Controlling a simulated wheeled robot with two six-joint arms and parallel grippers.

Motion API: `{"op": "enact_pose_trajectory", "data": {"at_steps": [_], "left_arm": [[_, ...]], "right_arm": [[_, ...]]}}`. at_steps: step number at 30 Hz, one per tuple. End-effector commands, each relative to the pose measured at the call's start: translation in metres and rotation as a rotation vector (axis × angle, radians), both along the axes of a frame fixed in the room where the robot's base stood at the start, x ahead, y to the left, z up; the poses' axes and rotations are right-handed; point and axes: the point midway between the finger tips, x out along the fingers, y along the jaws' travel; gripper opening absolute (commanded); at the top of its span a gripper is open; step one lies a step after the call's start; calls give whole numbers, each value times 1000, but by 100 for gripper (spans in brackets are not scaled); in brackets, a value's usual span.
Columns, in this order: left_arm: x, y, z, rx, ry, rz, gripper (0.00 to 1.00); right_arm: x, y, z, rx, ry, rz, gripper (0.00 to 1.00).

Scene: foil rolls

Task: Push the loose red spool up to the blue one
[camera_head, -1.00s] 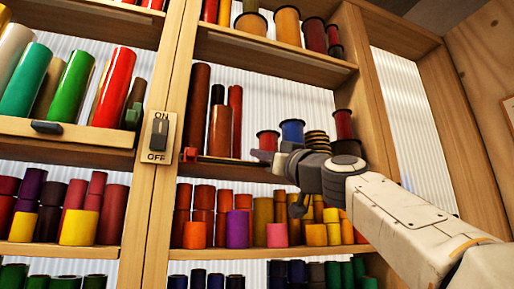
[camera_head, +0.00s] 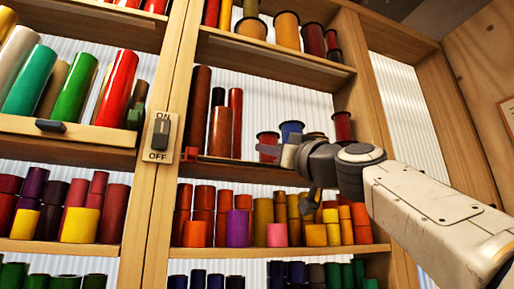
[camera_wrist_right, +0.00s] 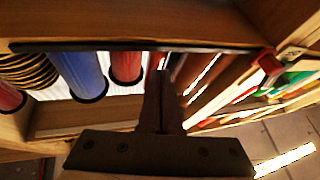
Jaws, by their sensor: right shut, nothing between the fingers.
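The loose red spool (camera_head: 267,139) stands upright on the middle shelf, just left of the blue spool (camera_head: 291,128). In the right wrist view, the picture is turned over: the red spool (camera_wrist_right: 126,66) is right of the blue spool (camera_wrist_right: 80,70), with only a narrow gap between their flanges. My right gripper (camera_head: 274,152) is shut and empty. In the head view its tip crosses the lower part of the red spool. In the wrist view its fingers (camera_wrist_right: 160,88) are beside the red spool, on the side away from the blue one; contact cannot be told. My left gripper is out of view.
Tall brown and red rolls (camera_head: 220,131) stand left on the same shelf. A gold ribbed spool (camera_wrist_right: 27,70) and another red spool (camera_head: 342,125) are beyond the blue one. A small red block (camera_head: 190,154) is at the shelf's left end. A wooden upright bounds the right.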

Motion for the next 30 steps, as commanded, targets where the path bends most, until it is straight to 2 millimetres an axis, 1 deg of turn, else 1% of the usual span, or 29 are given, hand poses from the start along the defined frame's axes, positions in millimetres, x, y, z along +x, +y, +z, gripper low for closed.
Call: {"op": "enact_pose_trajectory", "data": {"at_steps": [9, 18, 30], "left_arm": [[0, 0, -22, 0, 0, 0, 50], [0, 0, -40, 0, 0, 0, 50], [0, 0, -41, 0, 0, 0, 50]], "right_arm": [[-17, -12, -13, 0, -2, -3, 0], [-34, -24, -22, 0, -3, -1, 0], [-37, -26, -21, 0, 0, 0, 0]]}}
